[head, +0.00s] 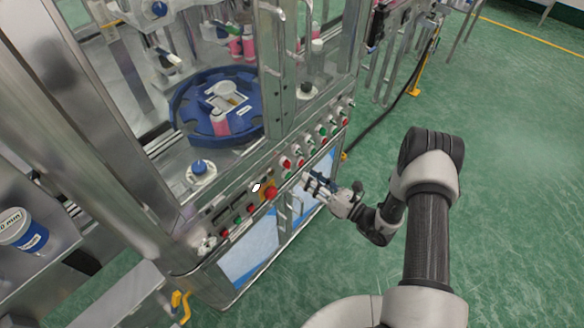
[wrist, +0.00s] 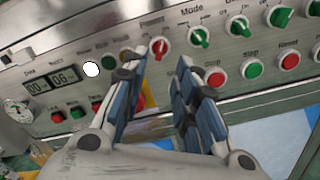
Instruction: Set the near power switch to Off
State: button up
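My gripper (head: 318,184) is in front of the machine's control panel. In the wrist view its two blue-padded fingers (wrist: 162,76) are apart with nothing between the pads. A red knob (wrist: 159,48) on the panel shows just beyond the fingertips. I cannot tell which control is the near power switch, as most labels are too small or blurred to read. A plain white oval (wrist: 91,69) is on the panel left of the fingers; it also shows in the head view (head: 256,187). A dark green round control (wrist: 108,62) is beside it, close to the left finger.
Green knobs (wrist: 198,36), red and green buttons (wrist: 215,78) and a digital display (wrist: 50,80) line the panel. A red emergency-stop button (head: 270,193) sits on a yellow plate below. A blue rotary table (head: 185,122) is behind glass. Green floor is open at right.

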aim_at(288, 164)
jog(key=b+x, duration=0.1)
jog(key=x, duration=0.7)
jog(key=shift+w+a, duration=0.2)
jog(key=shift+a, duration=0.05)
jog(key=shift+c, duration=0.6)
grip_shut()
